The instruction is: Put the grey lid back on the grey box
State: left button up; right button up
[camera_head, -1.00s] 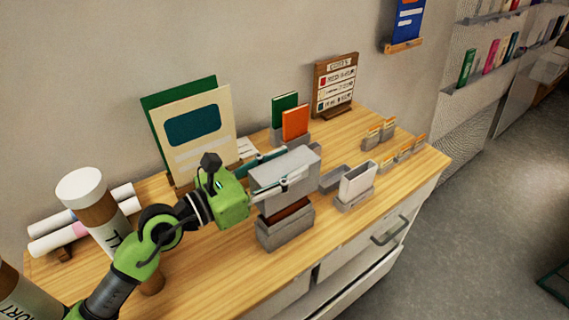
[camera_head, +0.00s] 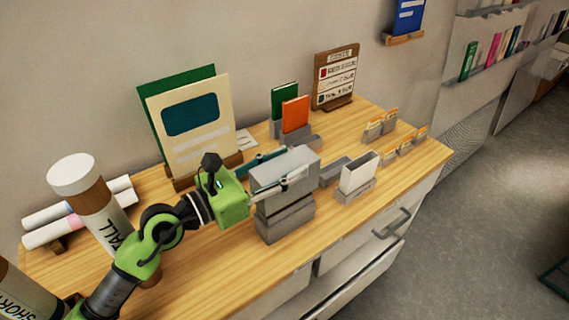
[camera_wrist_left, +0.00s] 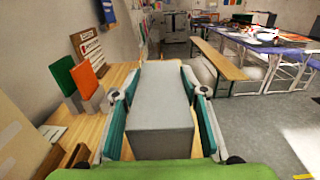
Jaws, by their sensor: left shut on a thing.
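My left gripper (camera_head: 279,170) is shut on the grey lid (camera_head: 287,171), one finger along each long side. The lid is a light grey block, held about level. The grey box (camera_head: 286,224) stands on the wooden top directly below it. The lid hides the box's opening, and I cannot tell whether the two touch. In the left wrist view the lid (camera_wrist_left: 162,105) fills the space between the finger pads, and the box is hidden beneath it. My right gripper is not in view.
A white open holder (camera_head: 359,174) stands just right of the box on the wooden cabinet top (camera_head: 225,277). Green and orange books (camera_head: 295,114) stand behind. A large cream board (camera_head: 195,125) leans at the back left. Tall rolls (camera_head: 85,195) stand left. Bare wood lies in front.

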pick_arm(q)
jog(key=shift+f, duration=0.1)
jog(key=shift+f+b, duration=1.9)
jog(key=shift+f, duration=0.3)
jog(key=o, duration=1.2)
jog(key=shift+c, duration=0.2)
notch_tip(320, 180, up, 10)
jog(key=shift+r, duration=0.1)
